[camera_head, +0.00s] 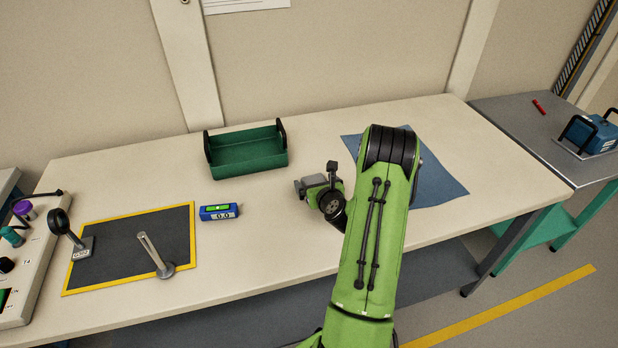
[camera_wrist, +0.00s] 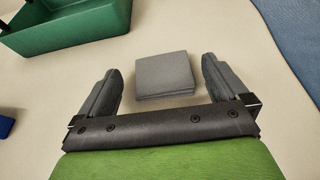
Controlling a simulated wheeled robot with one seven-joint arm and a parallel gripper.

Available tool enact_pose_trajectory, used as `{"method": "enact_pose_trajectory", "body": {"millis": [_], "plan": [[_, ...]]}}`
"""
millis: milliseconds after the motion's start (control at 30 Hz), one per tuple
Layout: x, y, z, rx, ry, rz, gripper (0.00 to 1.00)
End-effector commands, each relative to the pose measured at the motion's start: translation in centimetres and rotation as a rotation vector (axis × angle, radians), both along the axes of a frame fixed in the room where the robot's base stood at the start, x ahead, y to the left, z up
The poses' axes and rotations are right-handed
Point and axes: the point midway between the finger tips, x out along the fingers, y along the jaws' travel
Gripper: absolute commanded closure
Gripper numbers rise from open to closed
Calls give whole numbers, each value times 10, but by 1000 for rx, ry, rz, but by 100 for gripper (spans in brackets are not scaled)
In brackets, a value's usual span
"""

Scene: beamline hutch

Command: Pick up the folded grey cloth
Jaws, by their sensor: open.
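The folded grey cloth (camera_wrist: 165,76) shows in the wrist view as a flat, squarish stack on the pale bench top. My gripper (camera_wrist: 161,66) is open, with one finger to the left and one to the right of the cloth in that view. Neither finger visibly touches the cloth, and bench shows on both sides of it. In the head view my gripper (camera_head: 318,190) is over the middle of the bench, partly hidden by my arm. I cannot clearly tell the cloth from the gripper there.
A green open bin (camera_head: 247,160) stands behind and left of my gripper. A blue mat or sheet (camera_head: 437,184) lies to the right. A small blue display box (camera_head: 219,212) and a dark yellow-edged mat (camera_head: 115,245) lie left. Bare bench (camera_head: 290,250) lies in front.

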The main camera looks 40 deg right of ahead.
Motion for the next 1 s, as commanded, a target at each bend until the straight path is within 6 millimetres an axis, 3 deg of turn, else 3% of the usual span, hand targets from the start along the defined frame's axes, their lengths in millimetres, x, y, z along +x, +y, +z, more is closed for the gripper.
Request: {"method": "enact_pose_trajectory", "body": {"millis": [233,567,833,1000], "plan": [[0,1,-4,2,3,-2,2],[0,0,-3,1,2,-3,50],[0,0,0,-1,1,-3,51],[1,0,36,-4,-1,-2,51]]}}
